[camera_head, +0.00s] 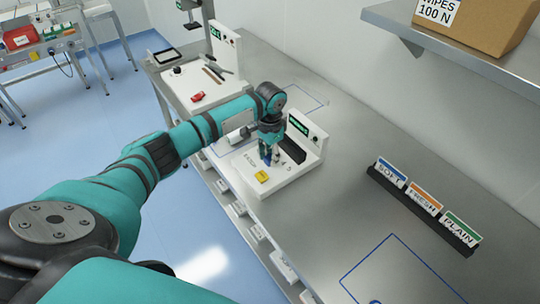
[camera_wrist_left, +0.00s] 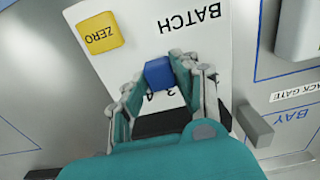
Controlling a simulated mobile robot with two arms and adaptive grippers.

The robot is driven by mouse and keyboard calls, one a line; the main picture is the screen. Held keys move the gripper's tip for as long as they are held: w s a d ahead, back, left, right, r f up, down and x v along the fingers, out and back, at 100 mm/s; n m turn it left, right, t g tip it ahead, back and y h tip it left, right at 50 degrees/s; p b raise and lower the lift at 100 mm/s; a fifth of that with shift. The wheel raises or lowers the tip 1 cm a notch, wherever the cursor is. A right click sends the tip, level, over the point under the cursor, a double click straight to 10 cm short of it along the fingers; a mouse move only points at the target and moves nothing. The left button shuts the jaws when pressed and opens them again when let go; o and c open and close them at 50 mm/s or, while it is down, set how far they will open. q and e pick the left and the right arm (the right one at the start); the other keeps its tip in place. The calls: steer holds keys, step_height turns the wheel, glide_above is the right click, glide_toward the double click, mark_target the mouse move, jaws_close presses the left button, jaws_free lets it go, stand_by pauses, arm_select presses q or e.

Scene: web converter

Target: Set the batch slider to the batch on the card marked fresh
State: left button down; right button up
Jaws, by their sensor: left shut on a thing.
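The white batch panel (camera_head: 297,176) stands on the bench, with a small dark display on its upright back. My left gripper (camera_head: 268,158) is over it, pointing down. In the left wrist view, its fingers (camera_wrist_left: 160,85) are closed around the blue slider knob (camera_wrist_left: 159,73). The digits 3 and 4 show upside down beside the knob; other digits are hidden by the fingers. The fresh card (camera_head: 425,197), with an orange band, stands between the soft card (camera_head: 391,173) and the plain card (camera_head: 461,229). No batch number is readable on it. My right gripper is out of view.
A yellow zero button (camera_head: 262,177) sits on the panel near the slider and also shows in the left wrist view (camera_wrist_left: 100,33). Another white station (camera_head: 205,88) stands farther back. A shelf with a cardboard box (camera_head: 480,25) overhangs the right.

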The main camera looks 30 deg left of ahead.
mark_target(269, 156)
arm_select(q)
steer(key=shift+w+a, duration=0.15)
steer(key=shift+a, duration=0.1)
steer(key=c, duration=1.1)
jaws_free()
steer(key=shift+a, duration=0.15)
steer(key=shift+c, duration=0.2)
steer(key=shift+o, duration=0.7)
steer(key=shift+d, duration=0.2)
steer(key=shift+r, duration=0.3)
step_height(269, 156, up, 12)
steer(key=shift+f, duration=0.25)
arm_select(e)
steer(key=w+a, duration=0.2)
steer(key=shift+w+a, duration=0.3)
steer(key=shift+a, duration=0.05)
